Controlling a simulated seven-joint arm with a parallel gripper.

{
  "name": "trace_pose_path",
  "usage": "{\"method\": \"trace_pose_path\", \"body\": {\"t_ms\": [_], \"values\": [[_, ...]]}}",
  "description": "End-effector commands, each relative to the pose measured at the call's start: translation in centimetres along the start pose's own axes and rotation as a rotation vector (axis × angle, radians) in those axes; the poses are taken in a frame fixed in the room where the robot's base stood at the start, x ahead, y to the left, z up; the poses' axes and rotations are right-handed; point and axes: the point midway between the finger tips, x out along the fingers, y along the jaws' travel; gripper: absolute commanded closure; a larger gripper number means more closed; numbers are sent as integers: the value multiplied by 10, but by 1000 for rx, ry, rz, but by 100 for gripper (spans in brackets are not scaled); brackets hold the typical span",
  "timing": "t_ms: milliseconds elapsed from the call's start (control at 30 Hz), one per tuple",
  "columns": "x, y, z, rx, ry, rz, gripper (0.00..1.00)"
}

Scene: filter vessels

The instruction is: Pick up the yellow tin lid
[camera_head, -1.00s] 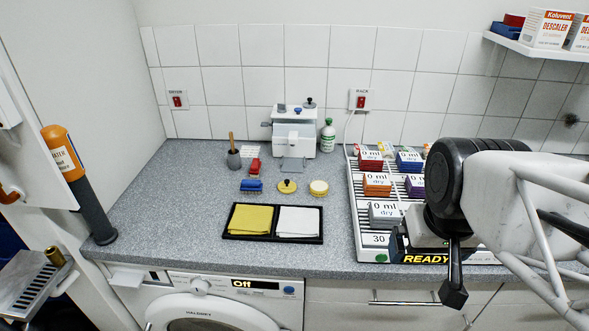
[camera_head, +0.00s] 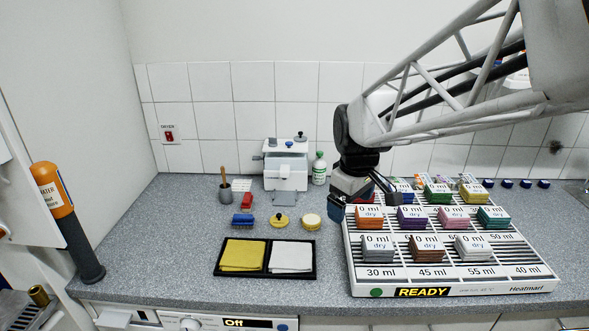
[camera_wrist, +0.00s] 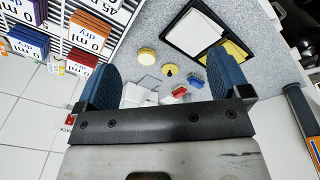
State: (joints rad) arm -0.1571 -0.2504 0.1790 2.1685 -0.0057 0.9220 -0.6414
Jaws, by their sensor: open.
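The yellow tin lid (camera_head: 280,221) lies on the grey speckled counter. It is a flat disc with a dark knob on top. It also shows in the wrist view (camera_wrist: 169,70), small and far off, in the gap between my fingers. My gripper (camera_head: 360,205) is up by the left side of the slatted rack, to the right of the lid and apart from it. In the wrist view its two blue fingers (camera_wrist: 162,66) are spread wide with nothing between them.
A round cream and yellow piece (camera_head: 310,221) sits just right of the lid, and a blue brush (camera_head: 243,219) just left. A black tray (camera_head: 264,277) with yellow and white cloths lies in front. A white appliance (camera_head: 286,165) stands behind. The heated rack (camera_head: 349,270) holds several labelled blocks.

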Motion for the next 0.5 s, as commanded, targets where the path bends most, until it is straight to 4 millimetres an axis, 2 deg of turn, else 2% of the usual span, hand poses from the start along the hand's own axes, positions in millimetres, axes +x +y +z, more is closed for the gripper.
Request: {"method": "trace_pose_path", "body": {"t_ms": [100, 500], "values": [[13, 8, -32, -101, -10, -13, 5], [65, 23, -132, -443, -33, -52, 5]]}}
